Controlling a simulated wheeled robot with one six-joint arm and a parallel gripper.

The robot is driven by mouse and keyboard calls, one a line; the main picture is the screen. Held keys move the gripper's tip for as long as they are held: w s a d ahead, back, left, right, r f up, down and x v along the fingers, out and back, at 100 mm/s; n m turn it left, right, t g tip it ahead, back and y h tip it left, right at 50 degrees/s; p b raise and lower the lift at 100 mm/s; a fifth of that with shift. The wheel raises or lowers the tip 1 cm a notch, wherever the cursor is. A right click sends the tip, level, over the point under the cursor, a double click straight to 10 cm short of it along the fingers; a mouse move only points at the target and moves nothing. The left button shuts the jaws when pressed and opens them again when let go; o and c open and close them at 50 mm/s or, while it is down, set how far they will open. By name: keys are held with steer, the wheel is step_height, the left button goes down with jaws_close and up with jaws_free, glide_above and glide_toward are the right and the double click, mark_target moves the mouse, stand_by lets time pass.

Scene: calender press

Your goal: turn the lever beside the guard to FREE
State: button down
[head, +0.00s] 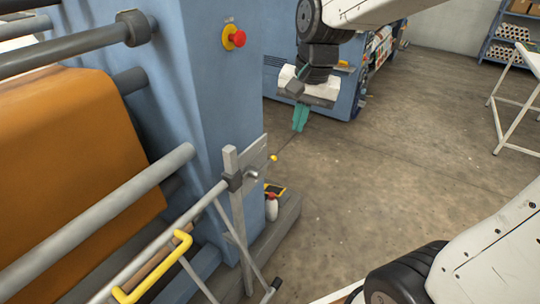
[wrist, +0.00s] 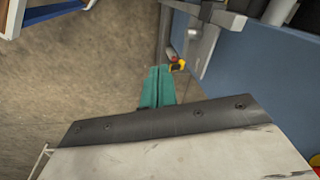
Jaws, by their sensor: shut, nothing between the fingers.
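The lever (head: 262,169) is a short rod with a yellow knob, beside the upright post of the guard in the head view. It sits by a grey plate (head: 253,154), and its knob points up and right. Any FREE marking is too small to read. The guard (head: 205,203) is a grey rail frame with a yellow handle (head: 150,268). My gripper (head: 300,118) has teal fingers, shut and empty, hanging above and right of the lever, apart from it. The fingers also show in the wrist view (wrist: 157,88).
The blue press housing (head: 215,100) with a red stop button (head: 237,38) stands left of my gripper. A red-capped bottle (head: 271,206) and a yellow-black item (head: 276,189) are low behind the guard post. Open concrete floor (head: 385,170) lies to the right.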

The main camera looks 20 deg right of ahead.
mark_target(269, 162)
steer(key=w+f+m, duration=0.3)
steer(key=w+f, duration=0.2)
steer(key=w, duration=0.4)
steer(key=shift+w+a+m, duration=0.3)
steer(key=shift+w+m, duration=0.1)
steer(key=f, duration=0.4)
steer(key=w+a+f, duration=0.1)
steer(key=f, duration=0.4)
steer(key=w+f, duration=0.1)
steer(key=f, duration=0.3)
steer(key=shift+a+f, duration=0.3)
steer(key=shift+f, duration=0.05)
